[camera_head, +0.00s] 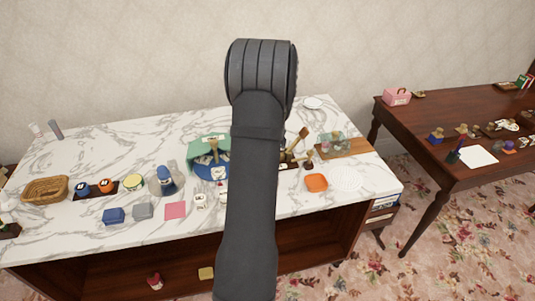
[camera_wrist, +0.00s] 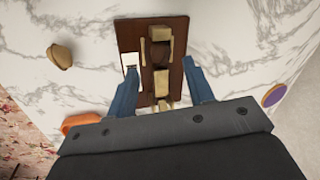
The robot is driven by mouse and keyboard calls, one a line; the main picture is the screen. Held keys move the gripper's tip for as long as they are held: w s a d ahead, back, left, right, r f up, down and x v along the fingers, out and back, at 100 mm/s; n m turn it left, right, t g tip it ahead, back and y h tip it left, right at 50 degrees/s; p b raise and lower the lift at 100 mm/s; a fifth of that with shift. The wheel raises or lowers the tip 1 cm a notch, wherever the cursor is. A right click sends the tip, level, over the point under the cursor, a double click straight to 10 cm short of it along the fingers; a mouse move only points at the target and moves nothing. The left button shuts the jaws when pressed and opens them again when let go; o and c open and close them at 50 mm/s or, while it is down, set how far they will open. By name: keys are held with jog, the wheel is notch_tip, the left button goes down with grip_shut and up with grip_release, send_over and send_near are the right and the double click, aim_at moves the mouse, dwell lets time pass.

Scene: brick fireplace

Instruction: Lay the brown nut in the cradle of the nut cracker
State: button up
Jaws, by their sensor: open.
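In the wrist view a dark wooden board (camera_wrist: 127,35) carries pale wooden blocks in a row; it looks like the nut cracker. A dark brown rounded shape (camera_wrist: 159,52) sits between two of the blocks; I cannot tell whether it is the brown nut or part of the cracker. My gripper (camera_wrist: 160,66) is open, with its blue fingers on either side of the row of blocks. I cannot tell its height above them. In the head view my dark arm covers the middle of the marble table and hides the gripper.
A tan rounded object (camera_wrist: 61,56) lies apart on the marble. An orange dish (camera_head: 316,183) stands right of my arm in the head view. Green and blue items (camera_head: 210,150) stand left of the arm, a wicker basket (camera_head: 45,189) at far left. A brown side table (camera_head: 430,120) is at right.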

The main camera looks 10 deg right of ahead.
jog(key=v, duration=0.8)
jog(key=x, duration=1.2)
jog(key=shift+f, duration=0.25)
notch_tip(320, 180, up, 3)
jog(key=shift+f, duration=0.1)
jog(key=shift+r, duration=0.45)
